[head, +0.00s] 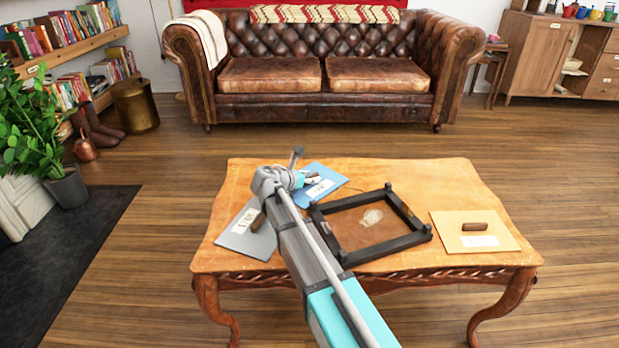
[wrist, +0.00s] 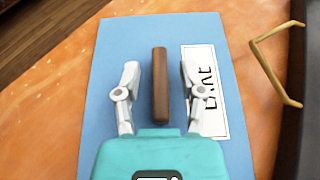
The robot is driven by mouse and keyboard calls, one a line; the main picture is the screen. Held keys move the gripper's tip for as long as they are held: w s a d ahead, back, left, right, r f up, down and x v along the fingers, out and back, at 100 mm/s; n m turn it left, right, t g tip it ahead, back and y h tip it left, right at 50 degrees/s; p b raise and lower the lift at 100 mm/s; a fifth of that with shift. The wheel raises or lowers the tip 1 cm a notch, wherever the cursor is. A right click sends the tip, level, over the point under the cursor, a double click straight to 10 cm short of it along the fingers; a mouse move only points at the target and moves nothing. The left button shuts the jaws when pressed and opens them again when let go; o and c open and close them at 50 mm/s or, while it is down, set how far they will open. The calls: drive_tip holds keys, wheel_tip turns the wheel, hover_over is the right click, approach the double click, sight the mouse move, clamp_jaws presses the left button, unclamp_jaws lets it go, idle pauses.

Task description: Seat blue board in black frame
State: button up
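The blue board (head: 330,177) lies flat on the table behind the black frame (head: 392,247). In the wrist view the blue board (wrist: 110,75) carries an upright brown handle (wrist: 160,85) and a white label (wrist: 205,95) with dark lettering. My gripper (wrist: 160,82) is open, with one finger on each side of the handle and a gap showing on both sides. In the head view my gripper (head: 302,178) is over the blue board and hides part of it.
A grey board (head: 262,242) with a handle lies left of the frame, partly behind my arm. A yellow-orange board (head: 448,222) with a handle lies to the right. A thin golden bent piece (wrist: 272,60) sits beside the frame. The table's (head: 455,180) back right is clear.

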drive_tip(key=shift+r, duration=0.15)
drive_tip(key=shift+s+a+r+p, duration=0.3)
drive_tip(key=shift+s+a+p, duration=0.1)
drive_tip(key=shift+p, duration=0.05)
drive_tip(key=p+v, duration=0.4)
drive_tip(key=v, duration=0.6)
drive_tip(key=shift+s+a, duration=0.25)
drive_tip(key=shift+a, duration=0.05)
